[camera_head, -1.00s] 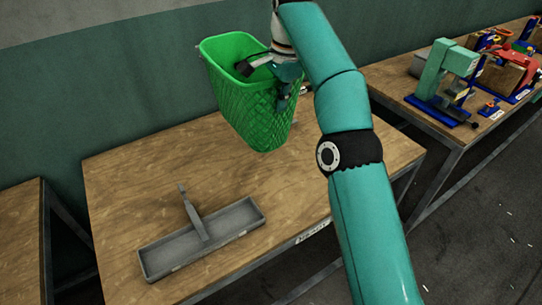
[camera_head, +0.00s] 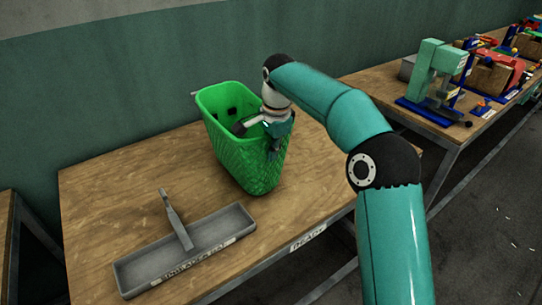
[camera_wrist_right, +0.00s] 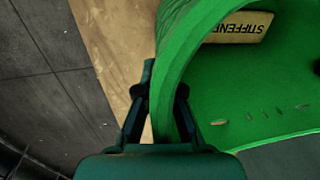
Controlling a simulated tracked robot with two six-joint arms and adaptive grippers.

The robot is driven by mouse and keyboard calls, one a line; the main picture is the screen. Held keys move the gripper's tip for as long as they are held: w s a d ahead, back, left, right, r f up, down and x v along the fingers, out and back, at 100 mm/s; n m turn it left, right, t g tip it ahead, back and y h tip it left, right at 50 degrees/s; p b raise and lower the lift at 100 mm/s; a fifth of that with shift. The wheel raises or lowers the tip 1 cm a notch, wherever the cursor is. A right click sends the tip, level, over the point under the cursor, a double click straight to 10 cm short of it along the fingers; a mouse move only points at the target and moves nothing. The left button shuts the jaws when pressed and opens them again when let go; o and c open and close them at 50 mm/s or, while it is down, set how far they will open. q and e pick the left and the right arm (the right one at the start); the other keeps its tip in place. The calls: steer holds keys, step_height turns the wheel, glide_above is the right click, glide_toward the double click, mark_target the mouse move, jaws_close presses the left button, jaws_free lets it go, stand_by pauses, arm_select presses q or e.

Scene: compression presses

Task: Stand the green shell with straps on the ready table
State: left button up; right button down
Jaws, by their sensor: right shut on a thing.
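The green shell (camera_head: 243,165) is an open, basket-like bin, upright over the back middle of the wooden ready table (camera_head: 110,205). My right gripper (camera_head: 266,132) is shut on the shell's right rim, one finger inside and one outside. In the right wrist view the gripper (camera_wrist_right: 162,100) straddles the green wall (camera_wrist_right: 178,60). A tan piece lettered "STIFFENE" (camera_wrist_right: 240,28) shows inside the shell. The shell's base looks at or close to the tabletop; I cannot tell whether it touches. I cannot make out straps. My left gripper is not in view.
A "READY" label (camera_head: 308,236) is on the front edge. Another table (camera_head: 385,80) at the right holds a green press (camera_head: 433,75) and several devices. Wood left of the shell is clear.

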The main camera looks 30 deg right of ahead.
steer(key=shift+f, duration=0.45)
steer(key=c, duration=1.3)
jaws_free()
steer(key=shift+f, duration=0.1)
steer(key=r+p, duration=0.1)
steer(key=r, duration=0.3)
steer(key=s+r+p, duration=0.1)
steer(key=r, duration=0.3)
steer(key=r+p, duration=0.1)
steer(key=r, duration=0.3)
steer(key=shift+s, duration=0.35)
